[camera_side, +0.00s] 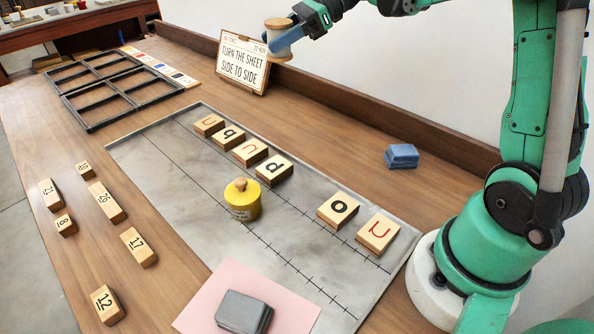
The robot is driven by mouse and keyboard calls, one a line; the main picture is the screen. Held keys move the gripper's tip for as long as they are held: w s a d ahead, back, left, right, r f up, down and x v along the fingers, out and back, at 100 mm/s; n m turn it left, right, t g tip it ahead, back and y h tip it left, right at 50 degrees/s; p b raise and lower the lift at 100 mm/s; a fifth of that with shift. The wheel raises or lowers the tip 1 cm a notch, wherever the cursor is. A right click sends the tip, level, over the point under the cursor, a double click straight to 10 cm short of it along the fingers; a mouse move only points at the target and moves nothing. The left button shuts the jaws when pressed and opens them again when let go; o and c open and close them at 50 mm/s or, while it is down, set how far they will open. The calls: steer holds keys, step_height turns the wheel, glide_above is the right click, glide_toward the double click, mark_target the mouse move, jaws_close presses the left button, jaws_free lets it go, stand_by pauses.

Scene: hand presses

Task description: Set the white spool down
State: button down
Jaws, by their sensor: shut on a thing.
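The white spool (279,40) has pale wooden ends and is held up in the air in front of the back wall, near the top of the picture. My gripper (290,33) comes from the upper right and is shut on the spool. A blue finger shows across the spool's side; the other finger is mostly hidden. The spool is apart from the table and appears just above or in front of the sign (243,62). How far it is from the sign I cannot tell.
A grey marked sheet (300,235) holds letter blocks (339,209) and a yellow knobbed pot (242,199). Number blocks (106,202) lie at left. A black divided frame (92,127) lies at back left. A blue block (401,156) sits right; a grey block (243,313) sits on pink paper (205,311).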

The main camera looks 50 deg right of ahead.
steer(key=w+a+n+g+y, duration=0.15)
steer(key=w+a, duration=0.25)
steer(key=a, duration=0.5)
steer(key=n+g, duration=0.2)
steer(key=g, duration=0.1)
glide_above(198, 183)
steer(key=shift+t, duration=0.25)
step_height(198, 183, down, 16)
steer(key=shift+r, duration=0.25)
steer(key=shift+f, duration=2.3)
steer(key=shift+c, duration=1.5)
jaws_free()
steer(key=shift+f, duration=0.1)
